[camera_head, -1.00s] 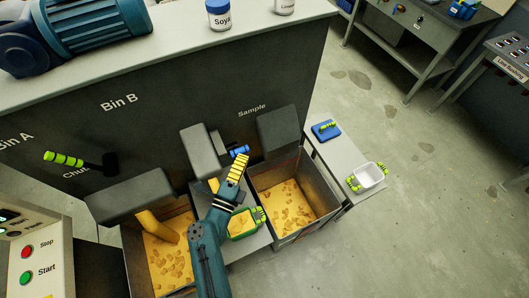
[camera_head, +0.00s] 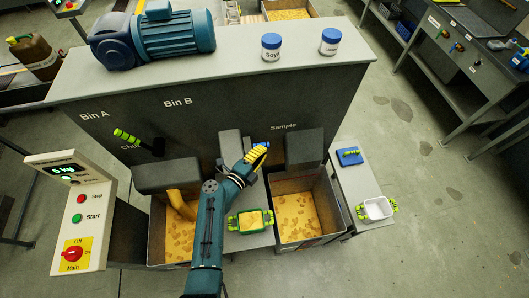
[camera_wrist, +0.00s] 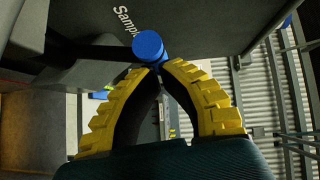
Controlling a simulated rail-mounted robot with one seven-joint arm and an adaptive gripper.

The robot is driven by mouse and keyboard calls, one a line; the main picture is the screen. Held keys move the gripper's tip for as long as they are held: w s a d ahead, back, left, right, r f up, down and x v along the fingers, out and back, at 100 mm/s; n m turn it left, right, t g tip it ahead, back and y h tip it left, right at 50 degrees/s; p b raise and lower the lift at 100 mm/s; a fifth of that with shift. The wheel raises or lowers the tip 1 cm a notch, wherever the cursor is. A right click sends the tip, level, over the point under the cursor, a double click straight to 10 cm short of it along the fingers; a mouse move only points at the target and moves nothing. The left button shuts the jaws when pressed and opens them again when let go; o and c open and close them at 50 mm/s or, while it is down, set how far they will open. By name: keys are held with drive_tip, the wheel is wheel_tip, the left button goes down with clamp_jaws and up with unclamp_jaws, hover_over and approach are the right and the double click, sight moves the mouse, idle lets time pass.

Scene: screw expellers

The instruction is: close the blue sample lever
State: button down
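The blue sample lever shows its round blue knob (camera_wrist: 149,46) in the wrist view, on a dark arm below the "Sample" label. It is also a small blue spot (camera_head: 263,144) at my fingertips in the head view. My gripper (camera_wrist: 164,68) has yellow ridged fingers whose tips are brought together, with hardly any gap. The tips are right at the knob, which lies beyond them rather than clearly between them. I cannot tell whether they touch. In the head view my gripper (camera_head: 258,152) is over the front panel, left of the sample chute, and partly hides the lever.
A green-handled tray (camera_head: 249,221) of yellow material stands between two filled bins. The right bin (camera_head: 328,236) is under a grey chute cover (camera_head: 304,149). A black lever with a green grip (camera_head: 128,137) sticks out at left. A white tray (camera_head: 377,208) stands on the right side shelf.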

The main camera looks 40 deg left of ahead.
idle(0.3)
drive_tip(key=s+d+r+p, duration=0.1)
drive_tip(key=s+p, duration=0.3)
drive_tip(key=s, duration=0.8)
drive_tip(key=shift+s+d+r+p, duration=0.35)
drive_tip(key=shift+d, duration=0.55)
